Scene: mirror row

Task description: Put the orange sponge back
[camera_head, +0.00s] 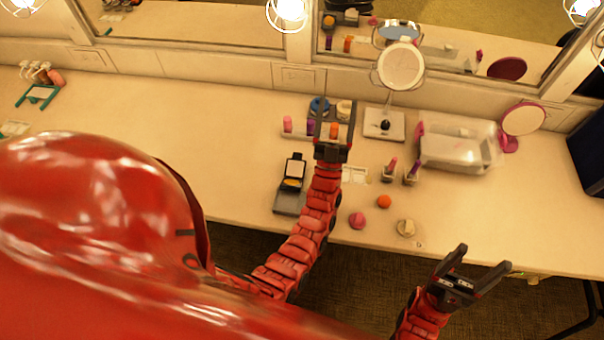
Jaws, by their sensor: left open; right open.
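A small round orange sponge (384,201) lies on the counter in the head view, right of my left forearm. A round pink piece (357,220) and a cream one (406,227) lie near it, by the front edge. My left gripper (335,102) is open over the back of the counter, apart from the round orange sponge. An upright orange item (334,130) shows between its fingers, in a row with a pink (287,123) and a purple item; contact cannot be told. My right gripper (486,256) is open and empty, in front of the counter's front edge.
A blue pot (319,104) and a cream pot (345,108) stand behind the row. A round mirror (401,66) on a white base, a clear case (458,145), two lipsticks and an open compact (291,186) stand around. The counter's left middle is clear.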

